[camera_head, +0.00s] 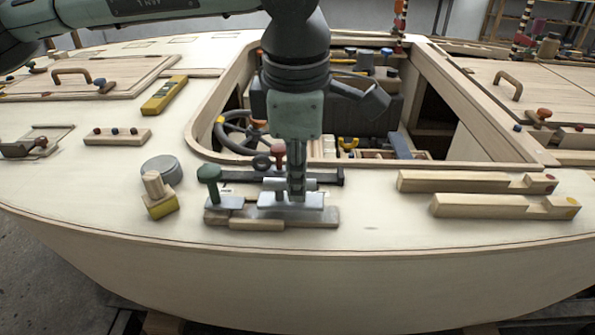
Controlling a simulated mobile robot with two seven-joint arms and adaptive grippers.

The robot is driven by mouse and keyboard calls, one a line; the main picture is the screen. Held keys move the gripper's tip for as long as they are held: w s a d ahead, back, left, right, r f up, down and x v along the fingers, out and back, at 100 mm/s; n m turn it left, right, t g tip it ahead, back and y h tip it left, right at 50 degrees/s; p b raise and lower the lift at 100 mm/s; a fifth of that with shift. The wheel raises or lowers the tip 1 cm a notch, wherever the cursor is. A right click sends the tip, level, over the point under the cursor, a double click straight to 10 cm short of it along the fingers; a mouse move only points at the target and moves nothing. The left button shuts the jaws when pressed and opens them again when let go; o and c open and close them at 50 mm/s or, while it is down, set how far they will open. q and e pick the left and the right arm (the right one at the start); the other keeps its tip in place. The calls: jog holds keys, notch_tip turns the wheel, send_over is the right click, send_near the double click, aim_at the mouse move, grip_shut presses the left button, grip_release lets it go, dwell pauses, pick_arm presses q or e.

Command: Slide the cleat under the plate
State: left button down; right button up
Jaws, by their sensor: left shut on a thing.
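My left gripper (297,196) reaches straight down from above, at the middle of the deck's front part. It is shut on a grey metal piece, which looks like the cleat (312,202), over a brown wooden base (325,220). Left of it, a smaller flat metal plate (230,204) lies on the same base, below a green knob (209,174). The cleat's left end is close to the plate; I cannot tell whether any of it is under the plate. The fingers hide part of the cleat. My right gripper is not in view.
A black bar (333,177) and a red knob (278,152) stand just behind the base. Two notched wooden beams (460,182) lie right. Behind is the open cockpit with a steering wheel (240,133).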

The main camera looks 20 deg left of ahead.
aim_at(264, 181)
pick_arm(q)
jog(key=shift+f, duration=0.5)
jog(key=shift+a+f, duration=0.1)
jog(key=shift+f, duration=0.2)
jog(key=shift+a, duration=0.2)
jog(key=shift+s+a+b, duration=0.2)
jog(key=shift+a+b, duration=0.2)
jog(key=shift+a, duration=0.25)
jog(key=shift+s+a+b, duration=0.15)
jog(key=shift+a+b, duration=0.05)
jog(key=shift+a, duration=0.35)
jog(key=shift+s+a+b, duration=0.15)
jog(key=shift+a+b, duration=0.05)
jog(key=shift+a, duration=0.45)
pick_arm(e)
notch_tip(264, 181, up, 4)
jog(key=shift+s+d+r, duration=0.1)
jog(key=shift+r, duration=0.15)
pick_arm(q)
jog(key=shift+s, duration=0.1)
